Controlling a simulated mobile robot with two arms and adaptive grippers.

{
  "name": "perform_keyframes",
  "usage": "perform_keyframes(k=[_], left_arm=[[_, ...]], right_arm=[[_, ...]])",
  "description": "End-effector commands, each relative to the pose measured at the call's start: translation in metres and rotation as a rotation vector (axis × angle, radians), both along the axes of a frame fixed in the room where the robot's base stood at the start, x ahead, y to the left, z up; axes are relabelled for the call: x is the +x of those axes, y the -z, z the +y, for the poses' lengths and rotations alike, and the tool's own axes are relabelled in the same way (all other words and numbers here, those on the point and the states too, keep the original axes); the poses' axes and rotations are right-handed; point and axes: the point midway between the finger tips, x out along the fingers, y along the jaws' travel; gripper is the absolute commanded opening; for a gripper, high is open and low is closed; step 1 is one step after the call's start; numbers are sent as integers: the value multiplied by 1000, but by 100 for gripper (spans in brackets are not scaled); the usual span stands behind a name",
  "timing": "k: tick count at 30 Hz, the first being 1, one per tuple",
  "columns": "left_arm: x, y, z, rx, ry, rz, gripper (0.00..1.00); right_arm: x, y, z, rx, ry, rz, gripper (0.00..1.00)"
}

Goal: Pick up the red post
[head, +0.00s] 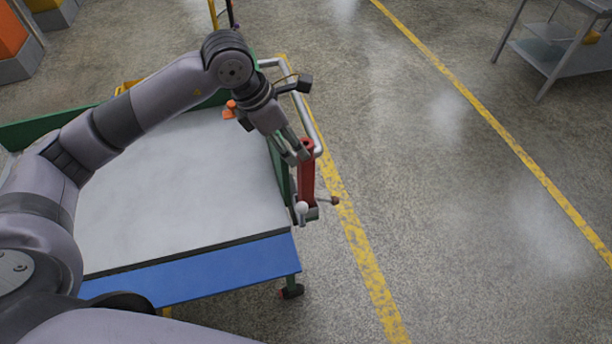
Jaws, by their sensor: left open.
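The red post (306,178) stands upright at the right edge of the cart, near the grey tubular rail, with a round pale knob (301,208) and a small fitting at its lower end. My left gripper (303,154) is at the top of the red post, pointing down and to the right. Its fingers are open, with the post's top at their tips. Whether they touch it I cannot tell. My right gripper is not in view.
The cart has a bare grey top (180,185), a blue front edge (200,271) and green side panels. An orange item (230,110) sits at its far edge. A metal table (560,55) stands at the far right. The floor between is clear.

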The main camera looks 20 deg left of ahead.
Motion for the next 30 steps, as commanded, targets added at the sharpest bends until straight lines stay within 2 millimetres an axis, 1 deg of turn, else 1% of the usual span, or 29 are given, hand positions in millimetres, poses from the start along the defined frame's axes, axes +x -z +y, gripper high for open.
perform_keyframes(k=[1,3,7,10,13,16,18,21,24,28,29,30], left_arm=[[1,7,-4,-1,1,4,52],[4,16,-6,-3,0,3,52],[7,26,-9,-1,1,1,52],[8,31,-12,-1,2,1,52],[9,41,-17,-2,1,5,52],[12,55,-24,-2,0,5,52],[15,65,-26,-3,1,3,52],[18,73,-28,-1,0,1,52],[18,76,-28,-1,0,-1,52],[18,76,-28,-1,0,-1,52],[18,76,-28,-1,0,-1,51],[18,76,-28,-1,0,-1,48]], right_arm=[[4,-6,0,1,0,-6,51],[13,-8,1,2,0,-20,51],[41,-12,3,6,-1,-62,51],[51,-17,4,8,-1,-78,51],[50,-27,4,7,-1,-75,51],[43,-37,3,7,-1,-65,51],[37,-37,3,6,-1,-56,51],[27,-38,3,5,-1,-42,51],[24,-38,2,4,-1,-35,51],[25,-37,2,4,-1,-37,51],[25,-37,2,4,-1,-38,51],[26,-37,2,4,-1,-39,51]])
